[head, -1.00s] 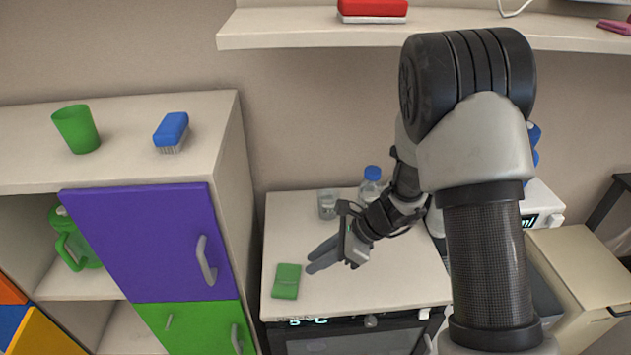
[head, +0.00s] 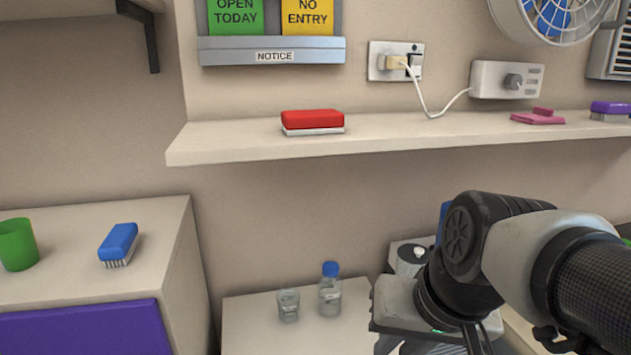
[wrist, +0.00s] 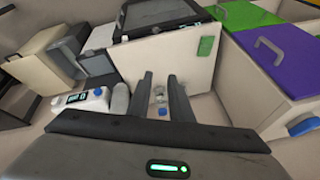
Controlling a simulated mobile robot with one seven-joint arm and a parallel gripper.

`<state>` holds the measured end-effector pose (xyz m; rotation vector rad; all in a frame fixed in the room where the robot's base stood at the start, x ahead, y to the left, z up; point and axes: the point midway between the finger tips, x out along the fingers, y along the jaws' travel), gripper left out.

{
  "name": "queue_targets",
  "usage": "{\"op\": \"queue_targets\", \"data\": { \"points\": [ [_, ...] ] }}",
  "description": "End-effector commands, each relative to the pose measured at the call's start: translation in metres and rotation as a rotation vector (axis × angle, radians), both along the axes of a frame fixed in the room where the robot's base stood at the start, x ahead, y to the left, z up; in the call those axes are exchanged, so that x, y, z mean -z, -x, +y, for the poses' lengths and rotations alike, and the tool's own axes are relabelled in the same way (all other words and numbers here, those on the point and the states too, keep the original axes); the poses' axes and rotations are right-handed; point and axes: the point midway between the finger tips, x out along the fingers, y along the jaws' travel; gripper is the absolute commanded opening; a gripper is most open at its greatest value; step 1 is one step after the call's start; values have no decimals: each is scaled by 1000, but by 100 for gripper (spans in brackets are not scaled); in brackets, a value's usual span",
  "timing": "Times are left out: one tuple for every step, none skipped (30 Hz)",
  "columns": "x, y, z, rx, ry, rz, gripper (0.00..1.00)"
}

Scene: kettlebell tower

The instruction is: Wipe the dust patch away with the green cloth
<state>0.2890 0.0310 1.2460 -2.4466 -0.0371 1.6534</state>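The green cloth (wrist: 206,47) shows in the wrist view, lying flat on the pale counter top (wrist: 185,48) near its edge beside the cabinets. The head view cuts off the part of the counter where it lies. My gripper (wrist: 160,75) is open and empty in the wrist view, with a clear gap between its two dark fingers. The cloth lies off to the right of the fingers, apart from them. I cannot make out a dust patch in either view.
A glass (head: 288,305) and a blue-capped bottle (head: 330,290) stand at the back of the counter. A shelf (head: 230,146) above holds a red brush (head: 312,122). At left, a cabinet top (head: 70,250) bears a green cup (head: 17,245) and a blue brush (head: 118,244).

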Motion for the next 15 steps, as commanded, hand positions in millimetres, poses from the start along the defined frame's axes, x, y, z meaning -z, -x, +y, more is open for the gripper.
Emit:
{"op": "queue_targets", "data": {
  "points": [
    [-6,7,-10,-24,53,-43,19],
    [-9,10,-15,-36,81,-59,19],
    [-11,13,-20,-51,113,-78,19],
    [-13,15,-23,-59,132,-89,19],
    [-14,17,-26,-65,148,-97,19],
    [-15,18,-29,-71,162,-104,19],
    [-15,19,-30,-73,170,-108,19],
    [-16,20,-31,-76,176,-110,19],
    [-16,20,-32,-78,180,-111,19],
    [-16,20,-32,-78,180,-111,19],
    [-16,20,-32,-78,180,-111,19],
    [-16,20,-31,-77,178,-110,19],
    [-16,20,-31,-77,178,-110,19],
    [-16,20,-31,-77,178,-110,19],
    [-16,20,-31,-77,177,-110,19]
  ]
}}
